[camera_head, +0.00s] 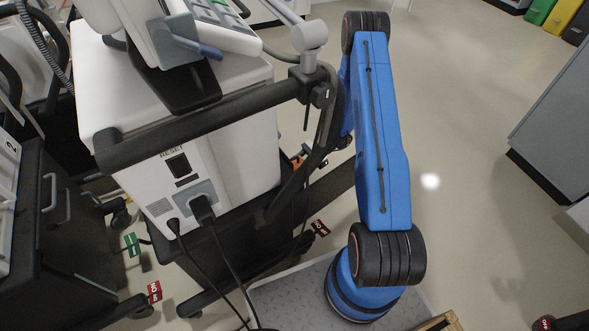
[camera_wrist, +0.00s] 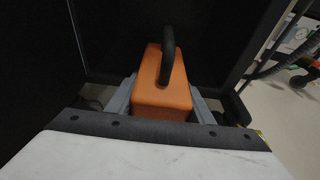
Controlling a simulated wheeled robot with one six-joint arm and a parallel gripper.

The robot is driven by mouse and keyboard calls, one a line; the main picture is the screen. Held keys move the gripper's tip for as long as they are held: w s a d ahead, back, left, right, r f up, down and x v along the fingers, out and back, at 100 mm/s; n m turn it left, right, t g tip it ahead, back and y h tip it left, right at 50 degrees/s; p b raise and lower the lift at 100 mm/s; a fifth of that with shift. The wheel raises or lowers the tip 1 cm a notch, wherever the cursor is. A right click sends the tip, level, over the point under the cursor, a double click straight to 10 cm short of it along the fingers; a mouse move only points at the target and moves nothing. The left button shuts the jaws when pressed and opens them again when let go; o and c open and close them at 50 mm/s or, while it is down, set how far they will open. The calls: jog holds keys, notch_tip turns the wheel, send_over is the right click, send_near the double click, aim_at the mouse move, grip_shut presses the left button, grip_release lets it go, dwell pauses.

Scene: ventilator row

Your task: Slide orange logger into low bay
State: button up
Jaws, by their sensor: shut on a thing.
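The orange logger (camera_wrist: 162,90) is a block with a black loop handle, in the middle of the wrist view. My gripper (camera_wrist: 163,98) is shut on it, with one grey finger on each side. A dark bay (camera_wrist: 110,42) with black walls surrounds the logger at the back and sides. I cannot tell whether the logger rests on the bay floor or how deep it sits. In the head view a small orange patch (camera_head: 298,163) shows beside the cart, and my gripper is mostly hidden there by the cart and its rail.
A white ventilator (camera_head: 230,150) with a dark push rail (camera_head: 200,130) stands on a wheeled cart. Power cables hang from its rear face. Another dark cart (camera_head: 55,220) stands at the left. Red tags (camera_head: 154,291) mark casters. Open floor (camera_head: 465,130) lies at the right, before a grey cabinet (camera_head: 560,120).

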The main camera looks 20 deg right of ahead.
jog(key=shift+s+a+r+x, duration=0.15)
jog(key=shift+r+x, duration=0.6)
jog(key=shift+x, duration=2.95)
jog(key=shift+a+r+x, duration=0.2)
jog(key=shift+r+x, duration=0.5)
jog(key=shift+x, duration=2.95)
jog(key=shift+s+a+r+x, duration=0.15)
jog(key=shift+r+x, duration=0.6)
jog(key=shift+x, duration=2.95)
jog(key=shift+a+f, duration=0.5)
jog(key=shift+f, duration=0.15)
jog(key=o, duration=1.1)
jog(key=shift+o, duration=0.2)
jog(key=v, duration=1.7)
jog(key=shift+w, duration=0.1)
jog(key=shift+d, duration=0.2)
